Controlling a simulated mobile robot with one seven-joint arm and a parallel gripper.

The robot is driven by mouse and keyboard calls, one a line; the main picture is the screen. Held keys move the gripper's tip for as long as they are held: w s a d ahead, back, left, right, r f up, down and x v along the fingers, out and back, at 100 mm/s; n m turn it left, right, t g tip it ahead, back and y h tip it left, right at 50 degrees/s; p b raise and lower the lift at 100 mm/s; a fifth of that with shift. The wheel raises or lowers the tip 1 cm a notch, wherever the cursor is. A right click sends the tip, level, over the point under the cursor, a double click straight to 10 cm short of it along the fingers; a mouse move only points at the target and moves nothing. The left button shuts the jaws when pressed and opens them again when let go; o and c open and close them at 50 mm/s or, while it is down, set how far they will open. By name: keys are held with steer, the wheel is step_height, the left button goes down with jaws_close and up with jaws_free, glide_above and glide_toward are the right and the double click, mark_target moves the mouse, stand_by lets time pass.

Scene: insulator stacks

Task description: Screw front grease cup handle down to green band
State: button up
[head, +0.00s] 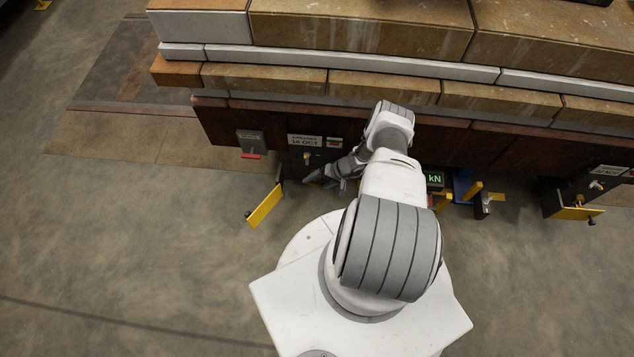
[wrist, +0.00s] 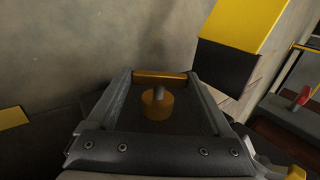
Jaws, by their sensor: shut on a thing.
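The front grease cup (wrist: 158,105) shows in the wrist view as a short brass cylinder with a grey stem, between my gripper's fingers. A brass handle bar (wrist: 160,77) spans the gap at the fingertips. My gripper (wrist: 160,80) is shut on this handle, one finger at each end. In the head view my gripper (head: 328,177) is low in front of the dark beam, below the date sign. The cup is hard to make out there. No green band can be seen in either view.
A yellow plate (head: 265,206) sticks out left of my gripper. A grey box with a red lever (head: 250,143) is on the beam (head: 225,118). A kN display (head: 434,180) and yellow-blue parts (head: 464,187) are to the right. Open floor (head: 130,240) lies left.

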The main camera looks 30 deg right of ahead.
steer(key=shift+a+r+g+h+p, duration=0.2)
steer(key=shift+g+h+p, duration=0.2)
steer(key=shift+h+p, duration=0.2)
steer(key=shift+f+g+h, duration=0.1)
steer(key=shift+g+h, duration=0.3)
steer(key=shift+h, duration=0.2)
steer(key=o, duration=1.1)
steer(key=shift+o, duration=0.2)
steer(key=p+v, duration=0.4)
steer(key=v, duration=0.3)
steer(key=shift+r, duration=0.25)
steer(key=shift+s+d, duration=0.1)
steer(key=shift+s, duration=0.05)
